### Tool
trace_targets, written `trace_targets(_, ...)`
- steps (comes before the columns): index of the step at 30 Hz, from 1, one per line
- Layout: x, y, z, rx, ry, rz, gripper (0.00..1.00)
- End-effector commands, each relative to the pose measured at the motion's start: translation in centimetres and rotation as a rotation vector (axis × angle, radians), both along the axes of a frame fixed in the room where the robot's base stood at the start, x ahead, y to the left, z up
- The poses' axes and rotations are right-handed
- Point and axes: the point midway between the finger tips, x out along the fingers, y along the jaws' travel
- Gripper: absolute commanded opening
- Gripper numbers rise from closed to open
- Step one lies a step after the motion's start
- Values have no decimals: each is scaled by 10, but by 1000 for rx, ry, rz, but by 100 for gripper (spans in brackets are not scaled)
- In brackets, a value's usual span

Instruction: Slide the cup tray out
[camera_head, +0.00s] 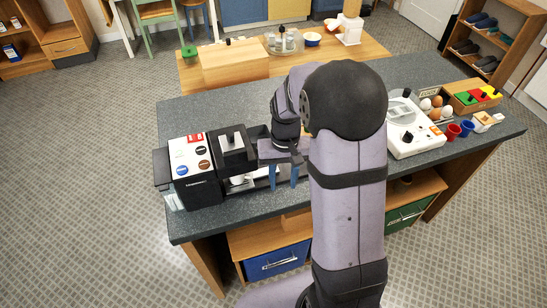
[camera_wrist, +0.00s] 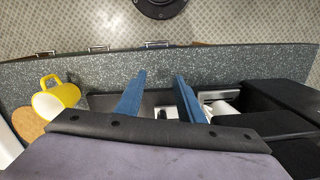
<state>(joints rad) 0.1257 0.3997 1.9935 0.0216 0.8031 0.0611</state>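The coffee machine (camera_head: 205,170) stands at the left end of the grey counter, black with a white top panel and round buttons. Its low cup tray (camera_head: 243,184), dark with a silver plate, reaches out from the machine's right side. In the wrist view the tray (camera_wrist: 165,113) shows partly between and behind the blue fingers, with the black machine to its right. My gripper (camera_head: 283,184) is just right of the machine, pointing down at the tray's outer part. Its fingers (camera_wrist: 159,76) are apart with a clear gap. Whether they touch the tray I cannot tell.
A yellow mug (camera_wrist: 60,96) and a round cork-coloured mat (camera_wrist: 28,122) lie left of the fingers in the wrist view. A white appliance (camera_head: 412,130), a box of eggs (camera_head: 432,107) and small cups (camera_head: 453,131) stand on the counter's right. My arm hides the counter's middle.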

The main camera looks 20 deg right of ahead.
Motion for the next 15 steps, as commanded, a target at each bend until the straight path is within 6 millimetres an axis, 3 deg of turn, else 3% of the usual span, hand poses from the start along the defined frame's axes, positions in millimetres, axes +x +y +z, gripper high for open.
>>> trace_targets(3, 46, -5, 18, -2, -55, -69, 35)
trace_targets(8, 90, -7, 60, 5, -129, -187, 35)
trace_targets(10, 93, -6, 70, 11, -121, -260, 35)
trace_targets(15, 79, -3, 68, 13, -65, -369, 35)
